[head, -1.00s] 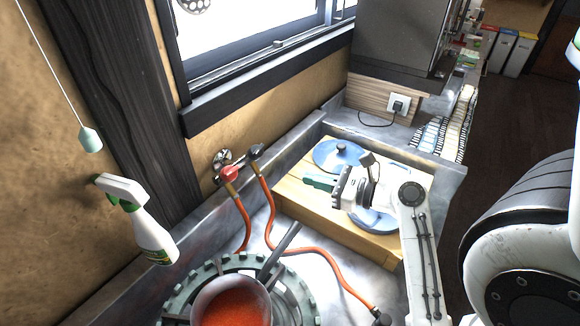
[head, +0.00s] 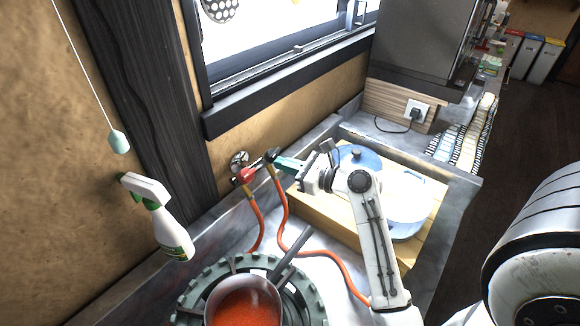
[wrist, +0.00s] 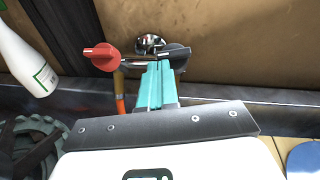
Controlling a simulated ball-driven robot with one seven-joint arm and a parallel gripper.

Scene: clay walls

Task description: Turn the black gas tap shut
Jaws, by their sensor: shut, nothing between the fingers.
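The black gas tap (wrist: 176,54) sits on the wall fitting, to the right of a red tap (wrist: 102,56) in the wrist view. In the head view the black tap (head: 271,155) is at the left end of my gripper, with the red tap (head: 244,175) further left. My gripper (wrist: 157,70) is shut and empty, its teal fingers together. The fingertips are at the black tap's left part in the wrist view; I cannot tell whether they touch it. In the head view my gripper (head: 280,161) points left, and it partly hides the black tap.
Orange hoses (head: 283,215) run down from the taps. A pot of red sauce (head: 243,304) stands on a green burner, its handle reaching toward the hoses. A spray bottle (head: 160,215) is at the left. A wooden board (head: 313,201) with blue-grey lids lies right of the hoses.

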